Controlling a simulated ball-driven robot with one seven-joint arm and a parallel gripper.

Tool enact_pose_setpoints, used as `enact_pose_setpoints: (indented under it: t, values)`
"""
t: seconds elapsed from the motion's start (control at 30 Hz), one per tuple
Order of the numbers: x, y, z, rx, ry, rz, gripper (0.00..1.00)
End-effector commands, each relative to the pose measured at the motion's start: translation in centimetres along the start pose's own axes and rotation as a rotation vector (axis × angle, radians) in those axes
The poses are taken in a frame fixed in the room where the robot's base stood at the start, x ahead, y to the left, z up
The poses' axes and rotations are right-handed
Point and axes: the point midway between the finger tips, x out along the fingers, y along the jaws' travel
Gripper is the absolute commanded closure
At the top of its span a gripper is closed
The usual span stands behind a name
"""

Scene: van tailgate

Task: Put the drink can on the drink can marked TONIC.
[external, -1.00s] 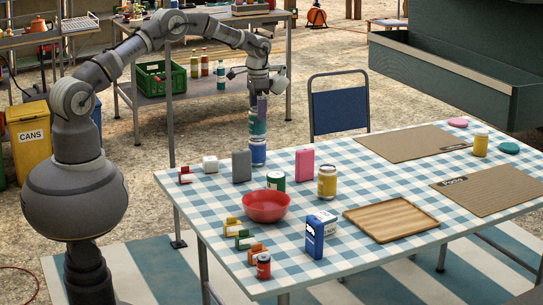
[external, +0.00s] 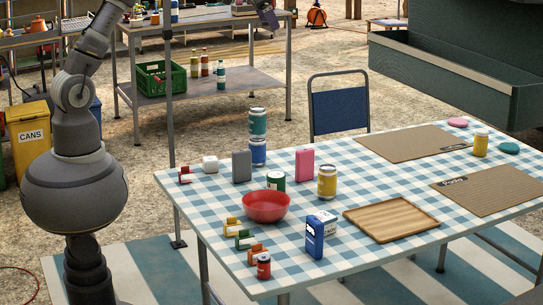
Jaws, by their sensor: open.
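A teal drink can (external: 258,122) stands upright on top of a blue drink can (external: 258,151) near the far left edge of the checked table. The two look stacked and roughly in line. The lettering is too small to read, so I cannot tell which can is marked TONIC. My gripper (external: 269,18) shows only in part at the top edge of the picture, well above the cans and apart from them. It is open, with nothing seen in it.
A red bowl (external: 265,207), a green can (external: 276,181) and a yellow-labelled jar (external: 327,182) are closer. A wooden tray (external: 391,219) lies right.

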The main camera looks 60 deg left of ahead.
Motion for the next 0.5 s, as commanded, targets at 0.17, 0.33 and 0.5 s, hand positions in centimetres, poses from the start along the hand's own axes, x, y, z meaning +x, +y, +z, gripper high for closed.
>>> enact_pose_setpoints:
  t: [0.17, 0.33, 0.5]
  values:
    - [-21.2, 3.5, -2.1, -0.063, 0.421, -0.038, 0.13]
    - [-34.8, 5.4, 0.8, -0.127, 0.714, -0.013, 0.13]
    - [-40.4, 6.0, 3.1, -0.161, 0.846, 0.012, 0.13]
